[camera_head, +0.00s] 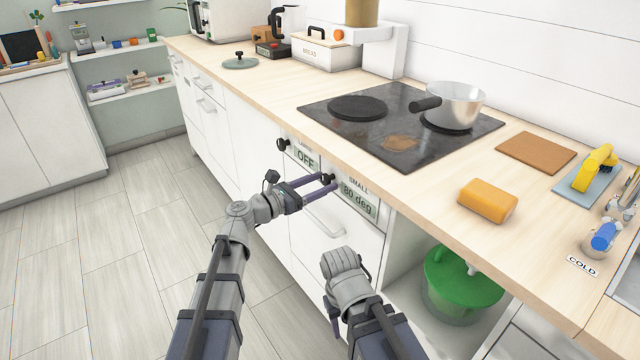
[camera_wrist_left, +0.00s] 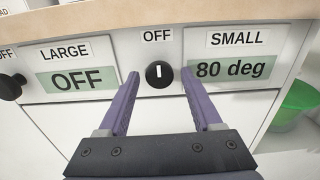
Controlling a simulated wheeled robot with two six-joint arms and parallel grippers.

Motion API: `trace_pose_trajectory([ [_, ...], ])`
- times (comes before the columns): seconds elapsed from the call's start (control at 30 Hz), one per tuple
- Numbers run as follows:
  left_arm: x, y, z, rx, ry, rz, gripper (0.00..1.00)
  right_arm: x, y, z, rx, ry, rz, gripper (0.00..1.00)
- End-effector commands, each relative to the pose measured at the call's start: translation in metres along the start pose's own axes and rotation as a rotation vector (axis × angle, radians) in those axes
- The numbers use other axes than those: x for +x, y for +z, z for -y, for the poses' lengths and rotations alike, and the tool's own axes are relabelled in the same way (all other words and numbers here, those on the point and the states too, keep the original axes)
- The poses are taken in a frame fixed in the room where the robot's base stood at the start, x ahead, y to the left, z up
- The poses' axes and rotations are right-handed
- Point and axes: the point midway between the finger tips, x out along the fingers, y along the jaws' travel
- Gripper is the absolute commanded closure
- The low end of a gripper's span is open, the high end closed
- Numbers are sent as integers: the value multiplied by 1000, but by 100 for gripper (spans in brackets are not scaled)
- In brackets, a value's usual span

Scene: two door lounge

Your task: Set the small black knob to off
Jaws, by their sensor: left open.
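The small black knob (camera_wrist_left: 159,75) sits on the white front panel in the left wrist view, below an OFF label (camera_wrist_left: 157,36). Its white mark stands about upright. The SMALL display (camera_wrist_left: 232,69) to its right reads 80 deg. My left gripper (camera_wrist_left: 160,82) is open, with one purple finger on each side of the knob and a gap on both sides. In the head view my left gripper (camera_head: 328,184) reaches the panel at this knob and partly hides it.
The large knob (camera_wrist_left: 10,87) and its display (camera_wrist_left: 76,80), reading OFF, are to the left. A steel pan (camera_head: 452,106) stands on the hob (camera_head: 385,140) above. A drawer handle (camera_head: 325,222) is below the panel. A green bin (camera_head: 462,285) stands in the open bay at right.

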Motion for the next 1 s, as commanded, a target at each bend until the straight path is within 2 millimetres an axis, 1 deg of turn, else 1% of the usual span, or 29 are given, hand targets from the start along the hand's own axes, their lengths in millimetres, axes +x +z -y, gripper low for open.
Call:
trace_pose_trajectory([
  [0.07,-2,0,0,0,1,0,34,0,0,0,0,0,0,50],
  [0.13,-8,0,0,0,1,0,34,0,0,0,0,0,0,50],
  [0.4,-52,0,1,0,3,0,34,0,0,0,0,0,0,50],
  [0.5,-65,0,1,0,2,0,34,0,0,0,0,0,0,50],
  [0.6,-74,0,0,0,2,0,34,0,0,0,0,0,0,50],
  [0.73,-78,0,0,0,0,0,34,0,0,0,0,0,0,50],
  [1.0,-78,0,0,1,0,-1,34,0,0,0,0,0,0,50],
])
